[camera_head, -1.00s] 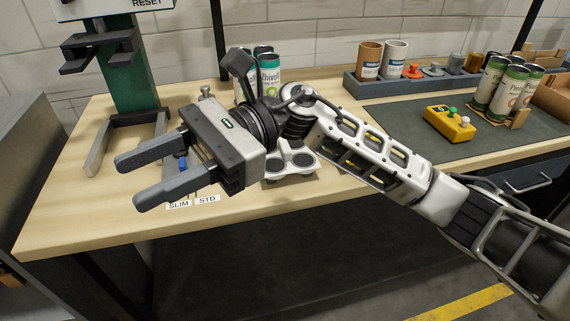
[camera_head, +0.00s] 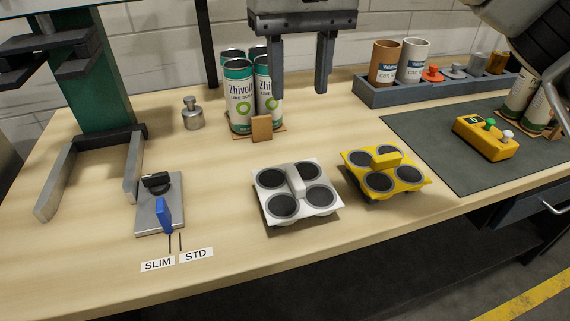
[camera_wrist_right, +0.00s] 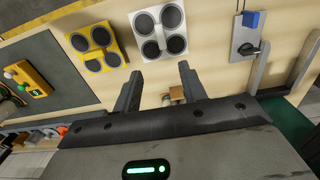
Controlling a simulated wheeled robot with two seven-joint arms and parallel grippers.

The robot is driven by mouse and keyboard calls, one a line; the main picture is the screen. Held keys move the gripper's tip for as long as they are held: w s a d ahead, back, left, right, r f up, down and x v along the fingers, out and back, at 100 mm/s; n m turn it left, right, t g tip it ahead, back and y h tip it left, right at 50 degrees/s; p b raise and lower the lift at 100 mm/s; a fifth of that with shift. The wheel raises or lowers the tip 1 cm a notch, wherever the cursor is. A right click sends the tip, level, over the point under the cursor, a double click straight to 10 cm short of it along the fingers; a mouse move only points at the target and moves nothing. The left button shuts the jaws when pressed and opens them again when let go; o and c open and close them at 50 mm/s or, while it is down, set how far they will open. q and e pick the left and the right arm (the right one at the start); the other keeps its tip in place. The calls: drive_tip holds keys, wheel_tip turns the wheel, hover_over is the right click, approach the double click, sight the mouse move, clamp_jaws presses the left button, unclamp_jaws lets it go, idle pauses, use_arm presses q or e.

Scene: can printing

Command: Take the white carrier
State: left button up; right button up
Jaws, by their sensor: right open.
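The white carrier (camera_head: 297,181) sits on the wooden table near its front edge. It has four dark round wells and a raised white handle bar in the middle; the wells look empty. My right gripper (camera_head: 300,95) hangs with its fingers down, above and behind the carrier and apart from it. Its two fingers are spread with nothing between them. In the right wrist view the white carrier (camera_wrist_right: 160,32) lies just beyond the open fingertips (camera_wrist_right: 161,68). My left gripper is not in view.
A yellow carrier (camera_head: 386,160) stands close on the right. Several green-topped cans (camera_head: 240,97) stand behind, near my fingers. A selector with a blue lever (camera_head: 163,214) and a green press (camera_head: 100,95) are at left. A grey mat holds a yellow control box (camera_head: 486,138).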

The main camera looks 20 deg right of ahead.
hover_over(295, 175)
wheel_tip(295, 175, down, 10)
drive_tip(key=shift+d, duration=0.15)
drive_tip(key=shift+f+p, duration=0.35)
drive_tip(key=shift+f, duration=2.5)
clamp_jaws()
